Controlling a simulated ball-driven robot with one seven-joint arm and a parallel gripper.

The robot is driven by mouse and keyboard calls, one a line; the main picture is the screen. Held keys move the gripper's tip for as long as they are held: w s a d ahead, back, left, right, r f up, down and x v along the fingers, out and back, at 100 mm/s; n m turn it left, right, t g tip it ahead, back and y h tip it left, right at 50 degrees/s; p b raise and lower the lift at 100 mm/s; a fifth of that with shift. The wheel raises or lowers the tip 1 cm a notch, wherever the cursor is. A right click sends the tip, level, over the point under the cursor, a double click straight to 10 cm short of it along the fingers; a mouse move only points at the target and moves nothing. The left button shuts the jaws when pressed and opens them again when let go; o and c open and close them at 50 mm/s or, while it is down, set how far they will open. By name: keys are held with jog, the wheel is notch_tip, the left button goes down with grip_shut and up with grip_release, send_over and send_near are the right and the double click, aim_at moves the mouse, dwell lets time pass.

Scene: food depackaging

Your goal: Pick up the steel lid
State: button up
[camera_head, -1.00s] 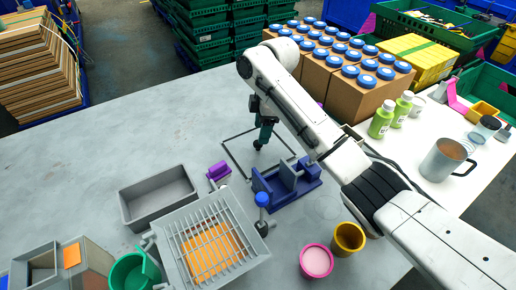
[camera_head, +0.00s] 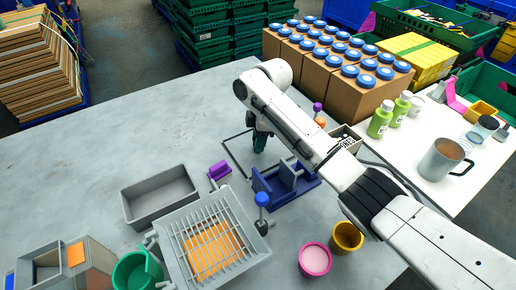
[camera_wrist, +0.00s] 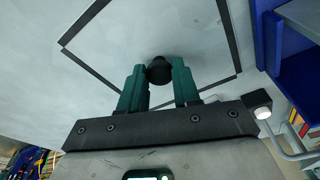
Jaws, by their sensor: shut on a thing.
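My gripper (camera_head: 260,148) points down at the table inside a dark square outline (camera_head: 233,158). In the wrist view its two green fingers (camera_wrist: 158,76) are closed on the sides of a dark round knob (camera_wrist: 158,64). The knob sits inside the square outline (camera_wrist: 88,71). The surface within the outline is grey like the table, so I cannot tell the steel lid's plate from the tabletop, nor whether it is raised. The fingers hide the knob in the head view.
A blue fixture (camera_head: 285,186) stands close to the right of the outline. Pink (camera_head: 315,260) and yellow (camera_head: 348,238) cups stand nearer. The table's left is clear.

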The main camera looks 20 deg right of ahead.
grip_shut()
